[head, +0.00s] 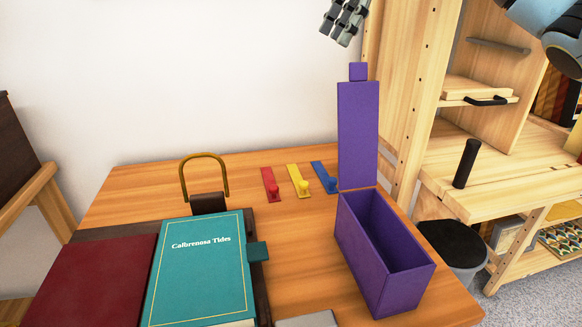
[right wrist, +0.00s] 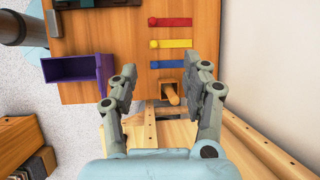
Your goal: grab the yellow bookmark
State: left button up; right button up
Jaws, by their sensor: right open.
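The yellow bookmark (head: 298,182) lies flat on the wooden table, with a round yellow knob at its near end. It lies between a red bookmark (head: 268,180) and a blue bookmark (head: 321,174). In the right wrist view the yellow bookmark (right wrist: 177,44) is in the row beyond my fingertips, with red above it and blue below it. My right gripper (head: 343,22) is high at the top of the head view, above and apart from the bookmarks. In the right wrist view its fingers (right wrist: 160,80) are spread with nothing held. My left gripper is not in view.
An open purple box (head: 385,245) with its lid raised stands right of the bookmarks. A teal book (head: 202,275) and a dark red book (head: 95,280) lie at the left front. A wooden shelf unit (head: 405,80) stands at the right.

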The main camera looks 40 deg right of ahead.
pick_arm(q)
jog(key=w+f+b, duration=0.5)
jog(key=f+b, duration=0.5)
jog(key=b, duration=0.6)
pick_arm(e)
jog(key=g, duration=0.1)
send_near(304, 183)
jog(key=d+r, duration=0.1)
jog(key=r, duration=0.1)
jog(key=x, duration=0.3)
jog(key=b+x, duration=0.1)
jog(key=x, duration=0.1)
jog(key=shift+s+f, duration=0.15)
jog(key=shift+f, duration=0.35)
jog(key=b+x, duration=0.2)
jog(key=x, duration=0.3)
jog(key=shift+a+f, duration=0.15)
jog(key=shift+a, duration=0.1)
jog(key=shift+f, duration=0.1)
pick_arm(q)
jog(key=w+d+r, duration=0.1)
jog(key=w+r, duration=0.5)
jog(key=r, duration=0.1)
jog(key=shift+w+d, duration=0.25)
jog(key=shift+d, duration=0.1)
pick_arm(e)
grip_shut()
